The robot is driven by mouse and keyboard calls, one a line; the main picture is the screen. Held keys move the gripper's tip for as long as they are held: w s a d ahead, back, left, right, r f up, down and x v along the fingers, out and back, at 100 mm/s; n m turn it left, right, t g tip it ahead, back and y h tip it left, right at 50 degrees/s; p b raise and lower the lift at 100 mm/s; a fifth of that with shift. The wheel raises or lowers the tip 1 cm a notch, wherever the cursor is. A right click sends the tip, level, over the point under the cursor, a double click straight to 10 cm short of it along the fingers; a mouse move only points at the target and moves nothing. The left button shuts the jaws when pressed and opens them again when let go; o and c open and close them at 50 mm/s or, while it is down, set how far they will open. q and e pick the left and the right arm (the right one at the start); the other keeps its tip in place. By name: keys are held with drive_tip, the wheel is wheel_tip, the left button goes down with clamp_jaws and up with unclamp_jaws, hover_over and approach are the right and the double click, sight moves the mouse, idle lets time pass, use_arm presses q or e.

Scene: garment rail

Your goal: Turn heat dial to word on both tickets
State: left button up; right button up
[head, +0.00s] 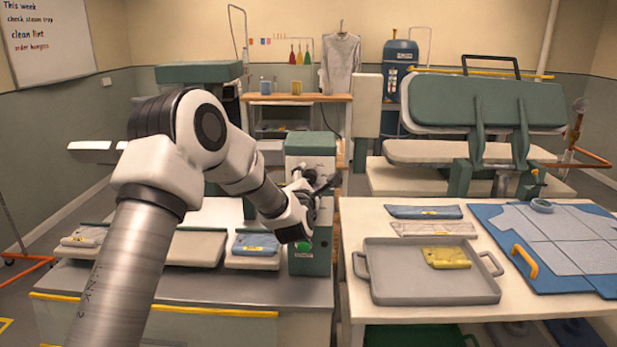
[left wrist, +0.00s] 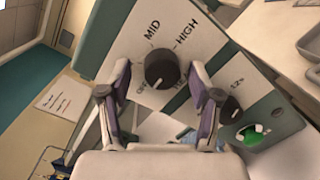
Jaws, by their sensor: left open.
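The black heat dial (left wrist: 161,68) sits on a white plate with the words MID and HIGH above it in the left wrist view. Lower words are partly covered. A pale mark shows at the dial's lower edge, but I cannot tell its setting surely. My left gripper (left wrist: 158,100) is open, a finger on each side of the dial; I cannot tell if they touch it. In the head view my left gripper (head: 318,186) is at the green control box (head: 311,144) and hides the dial. Small yellow tickets lie on a folded blue garment (head: 243,247) and a pale one (head: 82,237); their words are unreadable.
A smaller dark knob (left wrist: 230,109) and a green button (left wrist: 250,135) are close to the right finger. A white written sheet (left wrist: 61,98) is at left. A grey tray (head: 432,285) with a yellow cloth (head: 447,258) stands on the right table.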

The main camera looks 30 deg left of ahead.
use_arm(q)
drive_tip(key=shift+a, duration=0.1)
drive_tip(key=shift+d, duration=0.25)
drive_tip(key=c, duration=1.1)
drive_tip(key=shift+c, duration=0.2)
